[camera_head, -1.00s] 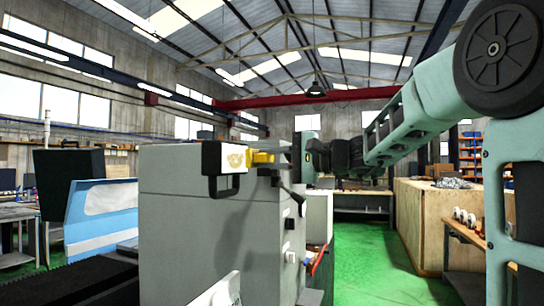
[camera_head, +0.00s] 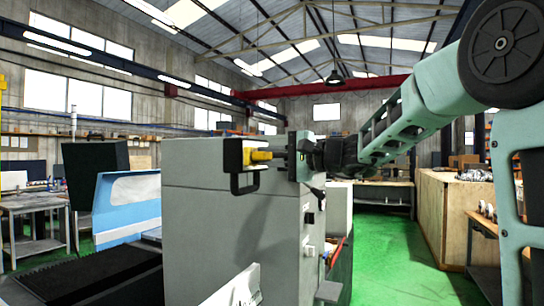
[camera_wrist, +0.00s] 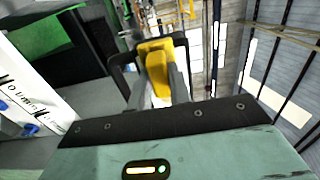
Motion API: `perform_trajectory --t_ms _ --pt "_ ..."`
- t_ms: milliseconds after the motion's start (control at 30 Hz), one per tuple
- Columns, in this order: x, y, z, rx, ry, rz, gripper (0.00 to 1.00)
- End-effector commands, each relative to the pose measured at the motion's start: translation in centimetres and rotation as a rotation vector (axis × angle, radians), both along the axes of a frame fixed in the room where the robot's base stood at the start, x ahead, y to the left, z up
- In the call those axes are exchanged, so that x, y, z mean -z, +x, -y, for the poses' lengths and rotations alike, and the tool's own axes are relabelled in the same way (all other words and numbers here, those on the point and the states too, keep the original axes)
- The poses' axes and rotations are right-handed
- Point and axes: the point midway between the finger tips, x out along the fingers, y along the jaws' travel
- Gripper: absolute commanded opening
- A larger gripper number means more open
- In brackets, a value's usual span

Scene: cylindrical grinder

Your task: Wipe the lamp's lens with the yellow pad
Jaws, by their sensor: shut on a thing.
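My gripper (camera_head: 281,155) comes in from the right and is shut on the pad. Its grey fingers flank the pad in the wrist view (camera_wrist: 157,88). The pad hides part of the lamp, and I cannot tell whether it touches the lens.
The grey machine cabinet (camera_head: 220,235) stands directly below the lamp and gripper. A blue and white machine cover (camera_head: 128,205) and a black box (camera_head: 95,170) are to the left. A wooden crate (camera_head: 445,225) stands at right. The green floor between is clear.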

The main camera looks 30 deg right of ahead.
Motion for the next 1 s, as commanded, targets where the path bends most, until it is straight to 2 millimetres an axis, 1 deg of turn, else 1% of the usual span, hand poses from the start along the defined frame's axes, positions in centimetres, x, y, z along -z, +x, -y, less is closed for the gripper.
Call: perform_trajectory --t_ms 367,1000 --pt "0.0 0.0 0.0 0.000 0.001 0.001 0.00" --pt "0.0 1.0 -0.6 0.000 0.000 0.000 0.00"
